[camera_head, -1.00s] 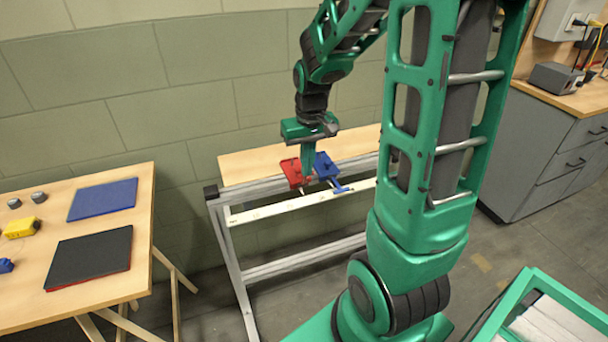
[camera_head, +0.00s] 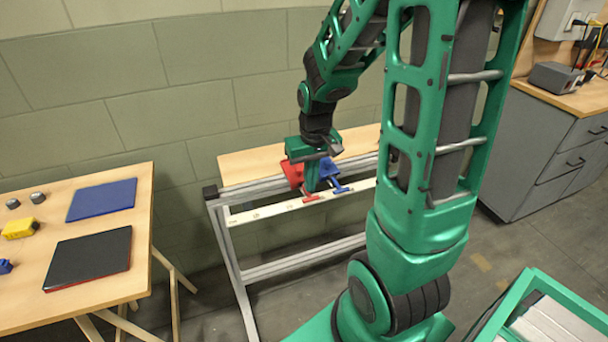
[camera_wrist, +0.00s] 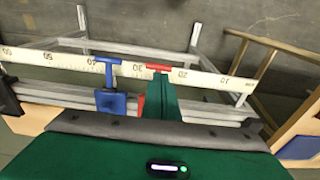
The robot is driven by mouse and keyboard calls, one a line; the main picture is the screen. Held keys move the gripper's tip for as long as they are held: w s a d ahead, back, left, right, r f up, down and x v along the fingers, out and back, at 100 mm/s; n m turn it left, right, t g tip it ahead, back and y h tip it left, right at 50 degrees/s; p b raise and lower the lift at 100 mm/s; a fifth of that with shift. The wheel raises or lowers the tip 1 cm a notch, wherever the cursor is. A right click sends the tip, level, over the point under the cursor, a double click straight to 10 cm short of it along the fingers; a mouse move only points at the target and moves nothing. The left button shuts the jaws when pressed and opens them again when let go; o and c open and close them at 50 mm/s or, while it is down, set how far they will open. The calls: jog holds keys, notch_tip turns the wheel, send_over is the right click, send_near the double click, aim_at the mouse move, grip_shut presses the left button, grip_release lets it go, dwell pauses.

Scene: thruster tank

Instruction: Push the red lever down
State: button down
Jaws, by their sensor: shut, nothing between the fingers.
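The red lever (camera_head: 292,173) has a red housing on the frame, and its red crossbar (camera_head: 310,198) shows low at the front, near the ruler strip. My gripper (camera_head: 312,188) points down just behind the crossbar, with its fingers together and empty. In the wrist view, the green fingers (camera_wrist: 164,103) cover most of the red housing, and the red crossbar (camera_wrist: 158,68) shows just past their tips. I cannot tell whether the fingertips touch the lever.
A similar blue lever (camera_head: 330,169) stands close on the right; it also shows in the wrist view (camera_wrist: 110,102). A ruler strip (camera_wrist: 209,80) runs along the metal frame (camera_head: 232,192). A wooden table (camera_head: 145,190) with flat panels stands at the left.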

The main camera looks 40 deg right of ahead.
jog(key=shift+r, duration=0.1)
notch_tip(320, 180, up, 10)
jog(key=s, duration=0.1)
jog(key=shift+a+r, duration=0.15)
jog(key=shift+r, duration=0.1)
dwell(0.3)
jog(key=s+m+g, duration=0.1)
jog(key=s+m, duration=0.2)
jog(key=s, duration=1.4)
jog(key=shift+s+d+f+y, duration=0.25)
jog(key=shift+s+d+y, duration=0.05)
jog(key=shift+s, duration=0.1)
